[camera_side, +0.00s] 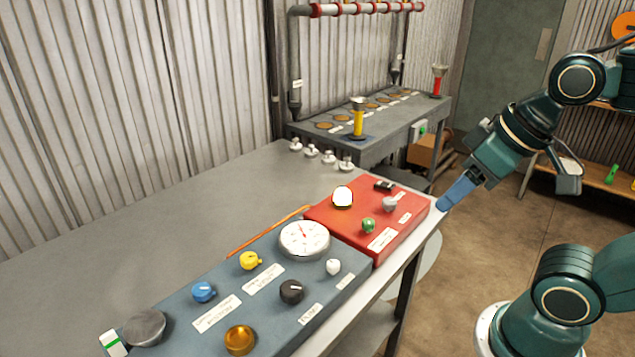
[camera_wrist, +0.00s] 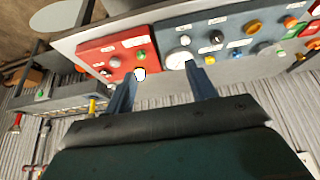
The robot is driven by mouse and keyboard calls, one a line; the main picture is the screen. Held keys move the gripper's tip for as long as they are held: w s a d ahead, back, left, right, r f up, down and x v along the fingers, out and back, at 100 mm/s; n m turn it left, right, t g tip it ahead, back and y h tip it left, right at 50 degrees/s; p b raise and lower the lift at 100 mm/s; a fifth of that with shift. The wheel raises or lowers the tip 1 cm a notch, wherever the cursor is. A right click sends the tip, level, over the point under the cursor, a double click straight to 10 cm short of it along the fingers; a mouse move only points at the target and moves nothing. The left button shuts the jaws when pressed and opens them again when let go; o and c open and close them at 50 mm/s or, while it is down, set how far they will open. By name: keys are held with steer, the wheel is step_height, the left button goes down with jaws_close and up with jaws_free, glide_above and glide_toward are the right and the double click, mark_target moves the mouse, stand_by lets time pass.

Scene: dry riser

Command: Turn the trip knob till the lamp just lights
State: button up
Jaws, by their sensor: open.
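A red panel box (camera_side: 335,221) stands at the right end of the bench. On it are a bright white round lamp (camera_side: 342,197), a grey knob with a pale pointer (camera_side: 390,203), a small green knob or button (camera_side: 368,226) and a black switch (camera_side: 384,186). The labels are too small to read, so I cannot tell for certain which is the trip knob. My gripper (camera_side: 445,204) is just right of the red box, apart from the knobs. In the wrist view my gripper (camera_wrist: 160,69) is open and empty, its fingers spread.
A blue-grey panel (camera_side: 325,300) adjoins the red box, with a white dial gauge (camera_side: 304,239) and several coloured knobs. An orange rod (camera_side: 268,231) lies behind it. Several small metal fittings (camera_side: 328,157) stand at the back. The bench's left rear is clear.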

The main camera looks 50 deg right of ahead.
steer(key=shift+w, duration=0.1)
stand_by(0.3)
steer(key=m+g, duration=0.6)
steer(key=m, duration=0.4)
glide_above(390, 201)
step_height(390, 201, down, 6)
steer(key=shift+f, duration=0.2)
step_height(390, 201, down, 14)
steer(key=shift+r, duration=0.25)
steer(key=c, duration=1)
